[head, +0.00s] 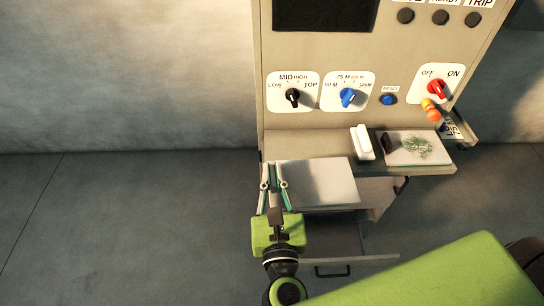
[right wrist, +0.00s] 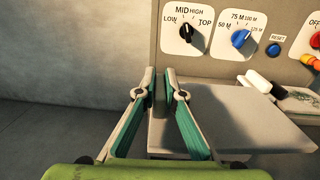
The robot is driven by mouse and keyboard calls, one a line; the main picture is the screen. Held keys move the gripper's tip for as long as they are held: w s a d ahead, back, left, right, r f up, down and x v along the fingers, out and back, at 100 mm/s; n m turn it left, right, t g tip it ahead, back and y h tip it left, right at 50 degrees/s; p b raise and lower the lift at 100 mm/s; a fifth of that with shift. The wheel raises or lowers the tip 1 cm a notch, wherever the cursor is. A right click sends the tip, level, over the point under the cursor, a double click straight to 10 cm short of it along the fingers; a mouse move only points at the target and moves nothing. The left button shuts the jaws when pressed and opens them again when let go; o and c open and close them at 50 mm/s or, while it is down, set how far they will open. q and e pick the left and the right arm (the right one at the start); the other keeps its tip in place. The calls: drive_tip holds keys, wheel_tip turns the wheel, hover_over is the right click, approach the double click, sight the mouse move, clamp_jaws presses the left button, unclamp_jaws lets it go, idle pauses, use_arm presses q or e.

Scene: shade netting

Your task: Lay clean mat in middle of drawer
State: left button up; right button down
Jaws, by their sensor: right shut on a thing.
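My right gripper (head: 273,185) is shut on the left edge of a pale grey flat mat (head: 325,182). In the right wrist view the mat (right wrist: 235,118) runs level to the right from between the two green-lined fingers (right wrist: 163,95). In the head view the mat lies in front of the cabinet's ledge, over the pulled-out drawer (head: 375,250). It hides much of the drawer's inside. A second mat (head: 397,156) with green scraps on it lies on the ledge at the right. My left gripper is not in view.
Behind are a black knob (head: 292,97), a blue knob (head: 347,96), a reset button (head: 388,99) and a red switch (head: 436,88). The floor to the left is clear.

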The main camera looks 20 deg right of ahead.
sight(301, 206)
drive_tip(key=v, duration=0.1)
drive_tip(key=b+v, duration=0.1)
drive_tip(key=shift+s+a+f, duration=0.15)
drive_tip(key=shift+s+f, duration=0.05)
drive_tip(key=shift+s, duration=0.2)
drive_tip(key=shift+s+a+r, duration=0.2)
drive_tip(key=shift+s, duration=0.4)
drive_tip(key=shift+s+d+f+b, duration=0.15)
drive_tip(key=shift+d+f+b, duration=0.2)
drive_tip(key=shift+b, duration=0.1)
drive_tip(key=d+f+y+b, duration=0.1)
drive_tip(key=s+d+f+n+y+b, duration=0.1)
drive_tip(key=d+f+b, duration=0.1)
drive_tip(key=s+d+f+n+b, duration=0.1)
drive_tip(key=d, duration=0.1)
drive_tip(key=shift+d+f+t+y, duration=0.1)
drive_tip(key=shift+f+t+y, duration=0.2)
drive_tip(key=shift+f+y, duration=0.1)
drive_tip(key=shift+s+d+f+n+y+b, duration=0.1)
drive_tip(key=shift+d+f+n+y+b, duration=0.1)
drive_tip(key=shift+d+y+b, duration=0.25)
drive_tip(key=shift+s+d+f+n+y+b, duration=0.1)
drive_tip(key=shift+d+f+n+y+b, duration=0.1)
drive_tip(key=shift+d+y+b, duration=0.25)
drive_tip(key=shift+a, duration=0.1)
